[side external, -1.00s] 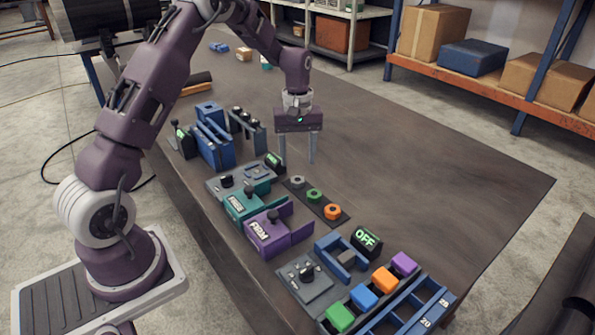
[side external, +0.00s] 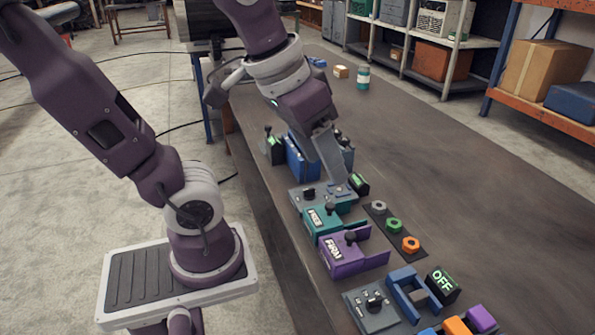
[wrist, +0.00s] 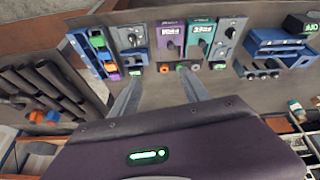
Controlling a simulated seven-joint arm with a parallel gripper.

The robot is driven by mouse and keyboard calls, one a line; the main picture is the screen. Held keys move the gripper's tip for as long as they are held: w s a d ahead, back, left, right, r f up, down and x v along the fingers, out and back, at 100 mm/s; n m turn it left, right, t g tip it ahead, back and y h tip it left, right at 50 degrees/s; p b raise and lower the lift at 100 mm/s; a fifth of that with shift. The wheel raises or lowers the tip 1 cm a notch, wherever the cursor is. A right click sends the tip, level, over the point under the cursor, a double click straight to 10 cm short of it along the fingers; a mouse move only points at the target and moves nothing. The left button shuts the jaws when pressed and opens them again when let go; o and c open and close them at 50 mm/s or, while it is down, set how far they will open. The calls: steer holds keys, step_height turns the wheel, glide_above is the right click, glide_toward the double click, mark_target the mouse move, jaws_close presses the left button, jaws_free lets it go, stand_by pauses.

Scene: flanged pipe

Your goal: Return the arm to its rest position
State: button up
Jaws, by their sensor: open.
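My gripper (side external: 335,178) hangs over the left side of the workbench in the side view, its fingers seen nearly edge-on. In the wrist view my gripper (wrist: 160,78) has two grey fingers spread apart with nothing between them. The fingers point toward the rows of fixtures, which appear upside down there. In the side view the fingers overlap the blue fixture and grey panel behind them. I cannot tell the exact height, but no contact shows.
A teal block (side external: 322,222), a purple block (side external: 345,252) and a strip with grey, green and orange nuts (side external: 394,226) stand near the gripper. A black OFF display (side external: 442,283) is at front right. The right part of the bench (side external: 480,190) is clear.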

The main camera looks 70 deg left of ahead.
steer(key=shift+m+t, duration=0.4)
steer(key=shift+m, duration=0.4)
steer(key=s, duration=0.1)
steer(key=s+f, duration=0.1)
steer(key=s, duration=0.1)
steer(key=s+d, duration=0.1)
steer(key=shift+s+f, duration=0.15)
steer(key=shift+f, duration=0.15)
